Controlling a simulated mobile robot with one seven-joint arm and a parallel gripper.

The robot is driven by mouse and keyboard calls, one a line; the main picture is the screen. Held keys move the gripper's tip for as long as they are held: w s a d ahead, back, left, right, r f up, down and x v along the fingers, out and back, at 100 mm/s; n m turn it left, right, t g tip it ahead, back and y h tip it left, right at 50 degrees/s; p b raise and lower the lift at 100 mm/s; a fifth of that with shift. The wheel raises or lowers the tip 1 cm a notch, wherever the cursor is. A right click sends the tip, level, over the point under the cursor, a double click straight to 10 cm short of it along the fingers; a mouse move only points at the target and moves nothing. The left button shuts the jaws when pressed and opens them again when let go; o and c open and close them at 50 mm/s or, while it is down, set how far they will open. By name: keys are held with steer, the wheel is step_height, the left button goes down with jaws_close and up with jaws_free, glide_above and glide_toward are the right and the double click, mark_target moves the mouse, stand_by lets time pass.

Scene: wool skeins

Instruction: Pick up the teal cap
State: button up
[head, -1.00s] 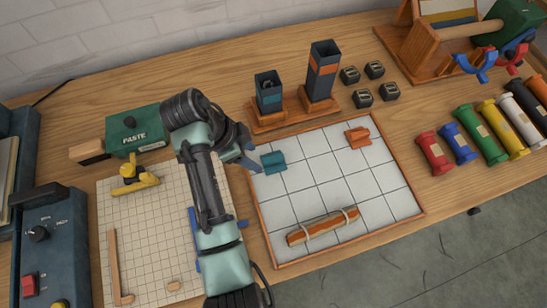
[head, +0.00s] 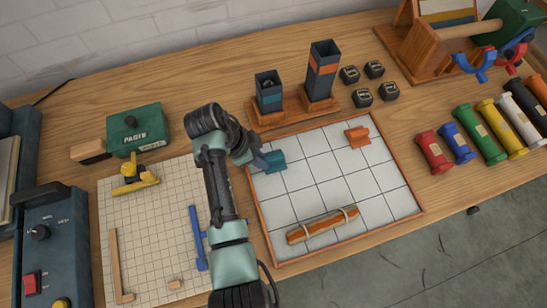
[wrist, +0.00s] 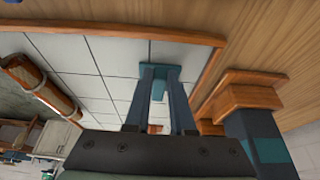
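The teal cap (head: 277,160) lies on the white tiled board (head: 292,200), near its upper left corner. My gripper (head: 264,160) is down at the cap's left side and hides part of it in the head view. In the wrist view my gripper (wrist: 160,78) has its two fingers apart, with the teal cap (wrist: 160,68) at the tips and part of it between them. Whether the fingers touch the cap is not clear. The cap appears to rest on the board.
An orange cap (head: 357,136) and a tied orange skein (head: 323,226) lie on the same board. A teal-banded post (head: 269,92) and an orange-banded post (head: 322,70) stand just behind it. A green paste box (head: 138,127) and a gridded mat (head: 150,215) are at left.

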jaws_close()
steer(key=shift+r, duration=0.1)
